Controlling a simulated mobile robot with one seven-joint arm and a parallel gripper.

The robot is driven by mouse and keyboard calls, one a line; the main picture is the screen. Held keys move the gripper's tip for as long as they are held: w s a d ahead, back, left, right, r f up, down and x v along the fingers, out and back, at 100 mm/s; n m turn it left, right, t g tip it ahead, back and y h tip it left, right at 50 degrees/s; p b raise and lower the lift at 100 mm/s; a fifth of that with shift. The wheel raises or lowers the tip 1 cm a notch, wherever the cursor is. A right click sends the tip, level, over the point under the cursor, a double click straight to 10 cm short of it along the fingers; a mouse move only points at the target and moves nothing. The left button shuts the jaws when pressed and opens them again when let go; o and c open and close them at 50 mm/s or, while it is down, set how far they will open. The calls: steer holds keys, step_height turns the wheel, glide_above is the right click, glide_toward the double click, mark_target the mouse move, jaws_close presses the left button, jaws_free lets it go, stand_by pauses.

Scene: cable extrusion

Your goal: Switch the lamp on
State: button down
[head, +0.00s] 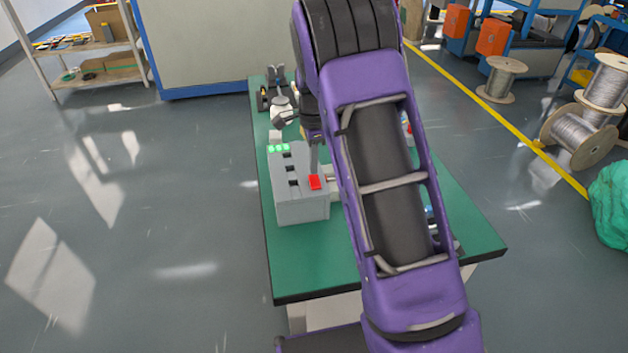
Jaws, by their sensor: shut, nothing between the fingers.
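A grey control box (302,208) stands on the green-topped table (300,275). No lamp is clearly identifiable; a small white and dark jointed object (282,108) stands behind the box. My purple arm hides much of the table's right side.
Small items at the table's right are partly hidden behind my arm. The floor to the left is clear. A shelf (95,45) stands at the back left. Cable spools (580,135) and a green bundle (610,205) are at the right, beyond a yellow floor line.

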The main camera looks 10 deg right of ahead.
mark_target(314, 177)
steer(key=shift+f+b, duration=0.5)
steer(key=shift+f, duration=0.45)
stand_by(0.9)
step_height(314, 177, up, 5)
steer(key=p, duration=0.4)
steer(key=shift+r, duration=1.05)
